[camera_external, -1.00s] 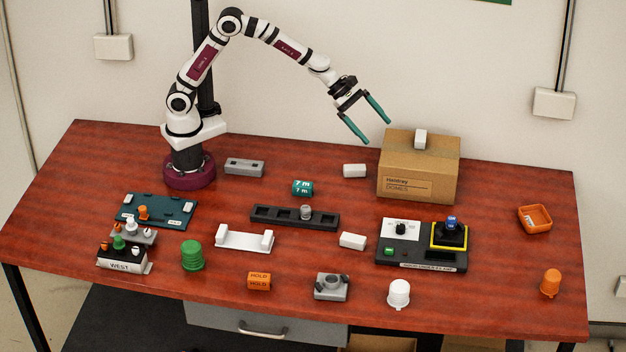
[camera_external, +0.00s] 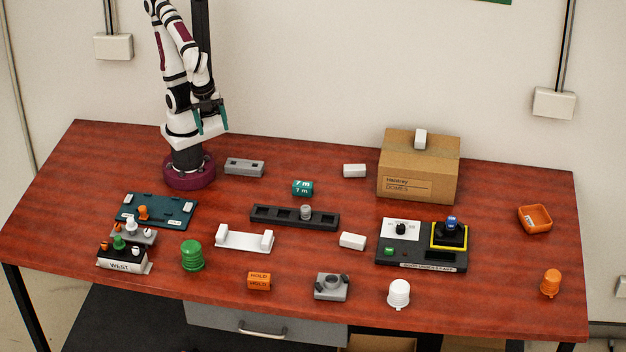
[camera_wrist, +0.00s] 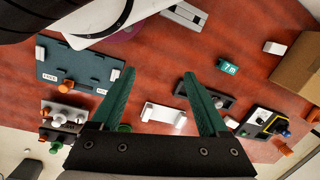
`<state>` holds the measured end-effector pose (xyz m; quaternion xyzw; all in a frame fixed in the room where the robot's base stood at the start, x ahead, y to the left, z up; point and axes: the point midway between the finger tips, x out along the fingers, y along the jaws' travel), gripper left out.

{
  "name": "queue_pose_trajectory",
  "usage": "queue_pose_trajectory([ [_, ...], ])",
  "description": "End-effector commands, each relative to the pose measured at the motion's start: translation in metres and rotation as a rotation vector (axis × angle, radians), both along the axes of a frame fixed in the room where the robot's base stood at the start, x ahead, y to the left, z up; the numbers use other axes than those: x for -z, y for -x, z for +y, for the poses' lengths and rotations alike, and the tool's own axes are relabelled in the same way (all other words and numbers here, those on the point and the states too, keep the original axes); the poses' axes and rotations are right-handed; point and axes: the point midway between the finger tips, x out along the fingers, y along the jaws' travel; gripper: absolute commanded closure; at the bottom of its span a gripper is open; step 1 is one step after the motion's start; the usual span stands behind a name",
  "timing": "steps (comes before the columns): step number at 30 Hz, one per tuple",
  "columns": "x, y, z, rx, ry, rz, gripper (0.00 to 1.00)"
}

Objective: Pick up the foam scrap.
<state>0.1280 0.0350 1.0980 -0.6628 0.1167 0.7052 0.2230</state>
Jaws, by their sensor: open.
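Three small white blocks could be the foam scrap; I cannot tell which. One block (camera_external: 355,171) lies on the table left of the cardboard box, and shows at upper right in the wrist view (camera_wrist: 273,47). A second block (camera_external: 352,241) lies left of the black control panel. A third block (camera_external: 420,139) sits on top of the box. My gripper (camera_external: 211,126) is open and empty, raised in front of my arm's base, away from all three. Its teal fingers spread apart in the wrist view (camera_wrist: 159,75).
The cardboard box (camera_external: 418,180) stands at the back right. The control panel (camera_external: 411,257) has a joystick. A black slotted rail (camera_external: 268,214), white cradle (camera_external: 243,240), teal block (camera_external: 302,187) and dark green board (camera_external: 178,215) occupy the middle and left. Clear table lies right of the box.

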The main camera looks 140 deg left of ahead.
Motion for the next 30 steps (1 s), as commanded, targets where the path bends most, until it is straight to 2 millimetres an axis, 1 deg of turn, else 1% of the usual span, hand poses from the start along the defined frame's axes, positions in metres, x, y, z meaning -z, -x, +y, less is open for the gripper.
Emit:
queue_pose_trajectory([
  [5, -0.001, -0.003, 0.001, -0.014, 0.002, -0.003, 0.22],
  [7, -0.006, -0.022, 0.008, -0.106, 0.013, -0.021, 0.22],
  [8, -0.009, -0.038, 0.015, -0.181, 0.020, -0.037, 0.22],
  [9, -0.012, -0.064, 0.032, -0.307, 0.032, -0.066, 0.22],
  [10, -0.014, -0.087, 0.051, -0.418, 0.041, -0.095, 0.22],
  [11, -0.013, -0.108, 0.075, -0.536, 0.049, -0.126, 0.22],
  [12, -0.009, -0.133, 0.113, -0.688, 0.056, -0.170, 0.22],
  [14, 0.002, -0.157, 0.175, -0.904, 0.061, -0.235, 0.22],
  [15, 0.012, -0.165, 0.217, -1.033, 0.060, -0.276, 0.22],
  [17, 0.027, -0.167, 0.274, -1.195, 0.056, -0.332, 0.22],
  [18, 0.037, -0.164, 0.304, -1.280, 0.052, -0.363, 0.22],
  [19, 0.043, -0.160, 0.323, -1.331, 0.049, -0.381, 0.22],
  [21, 0.053, -0.154, 0.350, -1.407, 0.042, -0.410, 0.22],
  [23, 0.061, -0.152, 0.361, -1.434, 0.042, -0.421, 0.22],
  [25, 0.075, -0.153, 0.365, -1.439, 0.041, -0.422, 0.22],
  [30, 0.124, -0.160, 0.374, -1.436, 0.042, -0.418, 0.22],
])
